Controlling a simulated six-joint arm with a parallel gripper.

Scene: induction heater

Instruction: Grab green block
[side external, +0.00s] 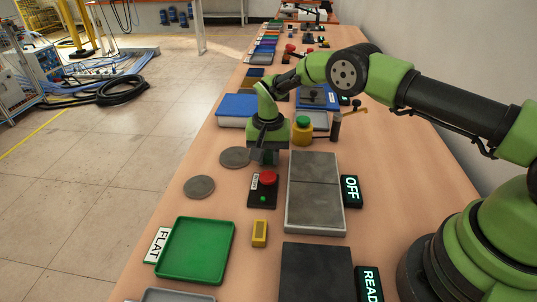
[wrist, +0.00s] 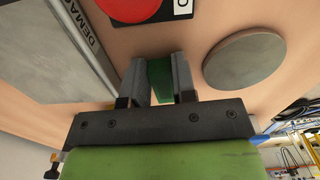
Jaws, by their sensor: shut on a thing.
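The green block (wrist: 159,83) shows in the wrist view between the two grey fingers of my gripper (wrist: 158,62). The fingers are shut on its sides, and its upper face is visible in the gap. In the side external view my gripper (side external: 266,156) points down over the wooden table, just behind the red button box. The block cannot be made out there, as the gripper hides it. I cannot tell whether the block touches the table.
The red button box (side external: 263,190) stands just in front of my gripper. Grey discs (side external: 199,187) lie to the left. A grey plate unit (side external: 316,207) with an OFF display (side external: 351,190) is at right. A green tray (side external: 196,249) and yellow block (side external: 260,233) are nearer.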

